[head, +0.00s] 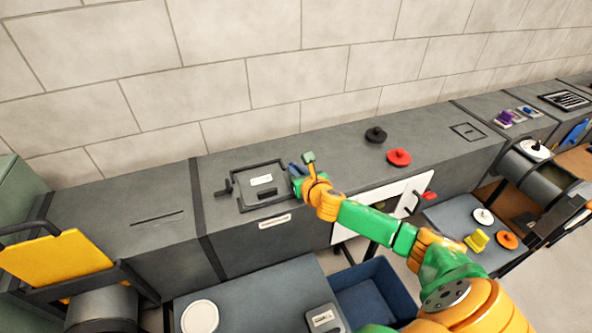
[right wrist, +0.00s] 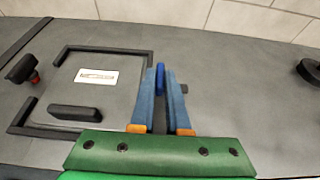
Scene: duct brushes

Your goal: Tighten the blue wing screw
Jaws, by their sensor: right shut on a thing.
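The blue wing screw (right wrist: 160,76) shows as a narrow upright blue piece between the fingertips in the right wrist view. It stands at the right side of the framed hatch panel (right wrist: 108,92) on top of the grey duct. My right gripper (head: 297,170) reaches down to that same side of the hatch in the head view. It also shows in the right wrist view (right wrist: 161,82), where its two blue-grey fingers are close together, shut on the screw. The fingers hide much of the screw and its base. My left gripper is not in view.
A black knob (right wrist: 22,69) with red beneath it sits at the hatch's left side. A black handle bar (right wrist: 75,113) lies on the hatch. Red (head: 399,157) and black (head: 376,134) round knobs stand on the duct further right. A blue bin (head: 370,298) is below.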

